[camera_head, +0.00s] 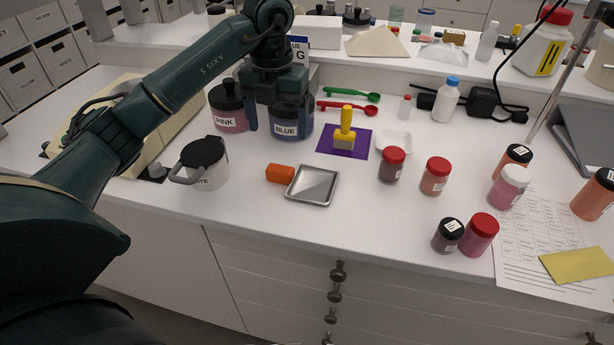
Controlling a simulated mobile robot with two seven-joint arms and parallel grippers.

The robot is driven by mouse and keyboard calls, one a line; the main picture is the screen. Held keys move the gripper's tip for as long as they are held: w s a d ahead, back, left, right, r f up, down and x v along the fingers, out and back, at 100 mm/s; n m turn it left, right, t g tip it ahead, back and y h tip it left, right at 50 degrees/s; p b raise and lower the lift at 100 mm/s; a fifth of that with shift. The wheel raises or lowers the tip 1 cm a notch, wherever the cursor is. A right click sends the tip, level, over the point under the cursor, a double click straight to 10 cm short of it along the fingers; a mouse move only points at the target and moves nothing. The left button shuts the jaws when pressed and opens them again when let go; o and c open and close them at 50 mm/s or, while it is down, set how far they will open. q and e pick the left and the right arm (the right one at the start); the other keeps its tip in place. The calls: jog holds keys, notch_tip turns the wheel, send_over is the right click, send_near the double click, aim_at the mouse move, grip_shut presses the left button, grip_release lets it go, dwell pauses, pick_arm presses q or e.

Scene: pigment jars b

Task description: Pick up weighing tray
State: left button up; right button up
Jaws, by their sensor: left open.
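A small white square dish (394,142), which looks like the weighing tray, lies on the counter right of a purple mat (326,146). A silver shallow metal tray (313,186) lies nearer the front edge, with an orange block (280,174) against its left side. My left gripper (279,119) is open, pointing down, left of the white dish and apart from both trays. Its fingers show on either side of the jar labelled BLUE (287,128); I cannot tell whether they touch it. My right gripper is not in view.
Red-lidded jars (391,166) stand just in front of the dish. Green and red spoons (348,107) lie behind. A PINK jar (228,108) and a white lidded pot (205,166) stand left.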

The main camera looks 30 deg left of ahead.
pick_arm(q)
send_over(278, 171)
jog(key=f, duration=0.6)
jog(key=shift+w+d, duration=0.1)
jog(key=shift+d, duration=0.2)
jog(key=shift+a+f+p, duration=0.15)
jog(key=shift+f+p, duration=0.25)
jog(key=shift+f, duration=0.95)
jog(key=shift+a+f+p, duration=0.15)
jog(key=shift+f+p, duration=0.25)
jog(key=shift+f, duration=0.95)
jog(key=c, duration=1.2)
